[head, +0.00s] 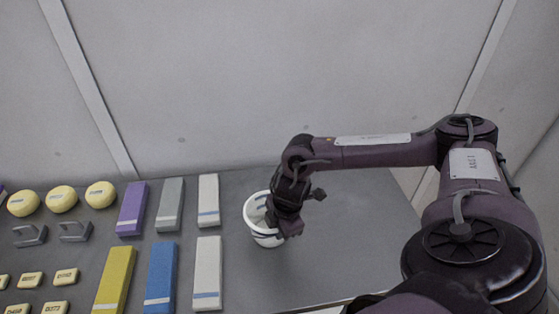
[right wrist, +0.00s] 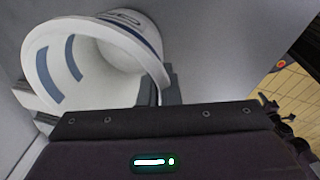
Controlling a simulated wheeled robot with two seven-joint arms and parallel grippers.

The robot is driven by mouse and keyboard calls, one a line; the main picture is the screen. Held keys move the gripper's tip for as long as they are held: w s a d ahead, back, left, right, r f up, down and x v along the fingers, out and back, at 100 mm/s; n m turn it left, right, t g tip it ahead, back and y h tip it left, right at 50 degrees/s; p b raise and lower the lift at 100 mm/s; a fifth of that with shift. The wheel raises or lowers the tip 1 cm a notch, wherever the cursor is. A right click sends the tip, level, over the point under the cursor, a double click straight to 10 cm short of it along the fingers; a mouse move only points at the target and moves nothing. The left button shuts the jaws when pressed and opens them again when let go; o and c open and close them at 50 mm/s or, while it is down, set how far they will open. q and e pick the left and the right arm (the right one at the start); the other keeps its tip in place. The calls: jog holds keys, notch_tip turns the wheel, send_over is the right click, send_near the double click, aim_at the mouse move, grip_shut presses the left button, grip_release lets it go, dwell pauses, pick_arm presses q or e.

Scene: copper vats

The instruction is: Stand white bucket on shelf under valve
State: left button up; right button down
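The white bucket (head: 250,217) stands on the grey surface, right of the rows of goods, with its open mouth up. In the right wrist view the bucket (right wrist: 110,45) fills the upper left, with blue bands inside and out. My right gripper (head: 283,222) reaches down at the bucket's right side and hides part of it. In the right wrist view the right gripper's fingers (right wrist: 160,88) lie close on either side of the bucket's wall at the rim, and look shut on it. My left gripper is not in view. No shelf or valve can be made out.
White blocks (head: 208,272) stand closest left of the bucket, with blue (head: 161,277), yellow (head: 114,279), grey (head: 170,204) and purple (head: 132,208) blocks beyond. Yellow round items (head: 62,199) lie farther left. A pale wall (head: 300,80) rises behind. The surface right of the bucket is clear.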

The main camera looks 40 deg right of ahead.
jog(key=shift+f, duration=0.15)
jog(key=c, duration=1.6)
grip_release()
jog(key=shift+c, duration=0.2)
